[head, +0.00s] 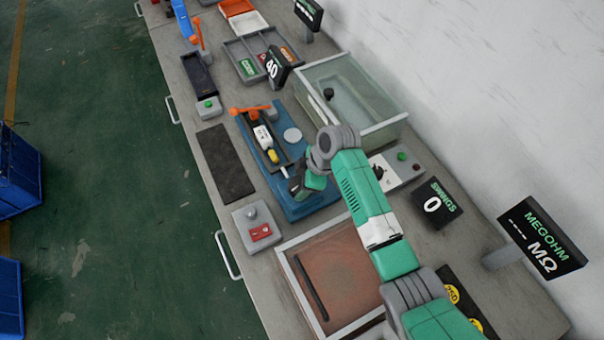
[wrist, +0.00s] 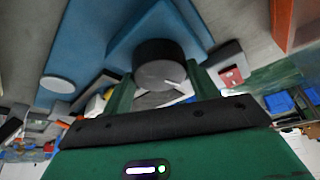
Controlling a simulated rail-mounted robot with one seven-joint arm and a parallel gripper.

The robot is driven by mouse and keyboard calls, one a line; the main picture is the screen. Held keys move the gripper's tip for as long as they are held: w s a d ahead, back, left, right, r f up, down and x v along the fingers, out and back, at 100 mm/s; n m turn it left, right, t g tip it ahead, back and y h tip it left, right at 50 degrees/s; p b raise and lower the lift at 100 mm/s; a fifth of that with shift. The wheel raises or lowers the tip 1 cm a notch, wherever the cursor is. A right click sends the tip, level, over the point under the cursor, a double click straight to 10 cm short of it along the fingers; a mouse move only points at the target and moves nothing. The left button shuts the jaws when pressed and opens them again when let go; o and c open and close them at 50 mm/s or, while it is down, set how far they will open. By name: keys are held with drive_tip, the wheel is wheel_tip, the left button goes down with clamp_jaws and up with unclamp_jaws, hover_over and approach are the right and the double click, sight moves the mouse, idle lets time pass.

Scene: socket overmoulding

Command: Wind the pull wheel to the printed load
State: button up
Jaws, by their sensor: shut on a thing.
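The pull wheel (wrist: 158,64) is a dark round knob with a white pointer line, on the blue pull rig. The blue rig (head: 305,207) sits mid-bench in the head view. My gripper (wrist: 163,86) has its two green fingers either side of the wheel and is shut on it. In the head view my gripper (head: 306,186) is at the rig's near end and hides the wheel. A white and yellow plug piece (head: 264,138) lies in the rig's dark channel, near an orange lever (head: 250,109). A black display (head: 277,66) behind seems to read 40. The printed load is not legible.
A clear-walled tank (head: 372,132) stands behind the rig. A grey control box (head: 400,172) and a SWINGS display (head: 437,205) reading 0 are right.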

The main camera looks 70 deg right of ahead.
drive_tip(key=m+p, duration=0.2)
drive_tip(key=m+h+p, duration=0.1)
drive_tip(key=shift+a+r, duration=0.15)
drive_tip(key=shift+r, duration=0.1)
drive_tip(key=shift+f+m+h+p, duration=0.15)
drive_tip(key=shift+m+h+p, duration=0.35)
drive_tip(key=shift+m+p, duration=0.7)
drive_tip(key=shift+m, duration=0.4)
drive_tip(key=o, duration=1)
drive_tip(key=shift+f, duration=0.1)
drive_tip(key=p+v, duration=0.1)
drive_tip(key=v, duration=0.7)
drive_tip(key=shift+a+f, duration=0.1)
